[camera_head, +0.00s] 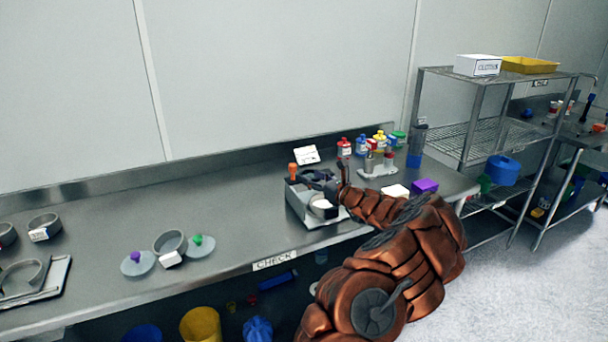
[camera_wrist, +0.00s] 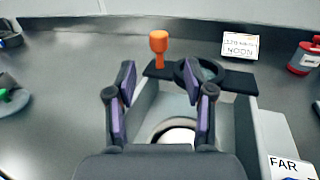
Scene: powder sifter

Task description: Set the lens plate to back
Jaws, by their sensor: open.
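The lens plate (camera_wrist: 242,84) is a dark flat bar with a black ring (camera_wrist: 214,72) around a lens, lying across the far part of a grey open-topped housing (camera_wrist: 250,125). An orange knob (camera_wrist: 159,44) stands upright at the plate's left end; it also shows in the head view (camera_head: 293,169). My gripper (camera_wrist: 160,83) is open and empty above the housing, on the near side of the plate. Its right finger overlaps the ring's left edge in the wrist view; I cannot tell whether they touch. A pale round dish (camera_wrist: 175,133) sits inside the housing, partly hidden by my gripper.
A small written card (camera_wrist: 240,46) stands behind the housing. A white block marked FAR (camera_wrist: 285,168) is at near right. A red-and-white bottle (camera_wrist: 303,58) stands to the right.

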